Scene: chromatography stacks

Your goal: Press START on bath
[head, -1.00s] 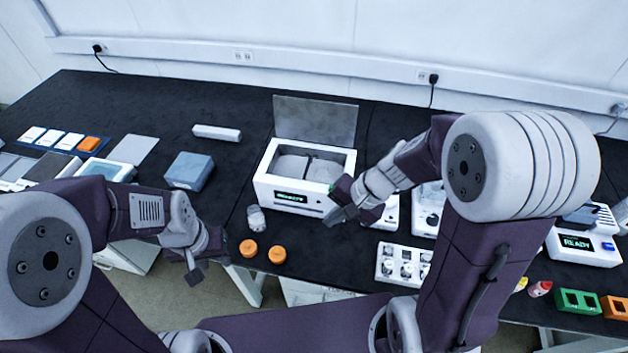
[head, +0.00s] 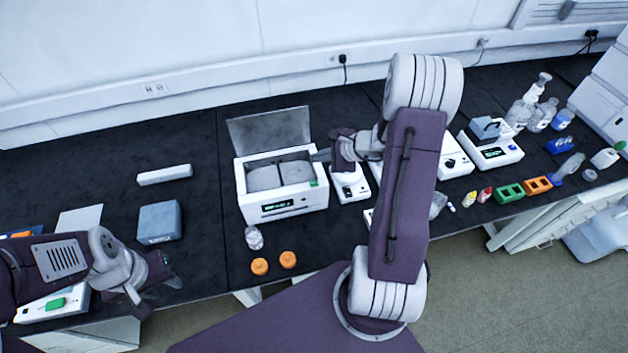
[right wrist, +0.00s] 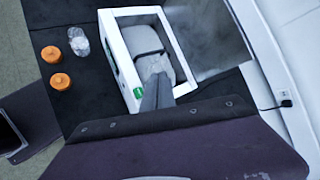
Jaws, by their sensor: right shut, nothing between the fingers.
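The bath (head: 281,210) is a white box with its grey lid (head: 270,127) raised, two grey blocks inside and a lit green display on its front. Its green button (head: 314,183) sits at the right end of the front and shows in the right wrist view (right wrist: 138,93). My right gripper (head: 318,157) is shut and empty, above the bath's right side. In the right wrist view its fingers (right wrist: 157,92) are close to the button; I cannot tell whether they touch anything. My left gripper (head: 162,292) is at the lower left, away from the bath, its fingers apart and empty.
A clear jar (head: 254,238) and two orange caps (head: 274,263) lie in front of the bath. A blue-grey box (head: 159,222) stands to its left. A white device (head: 350,184) stands close on its right.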

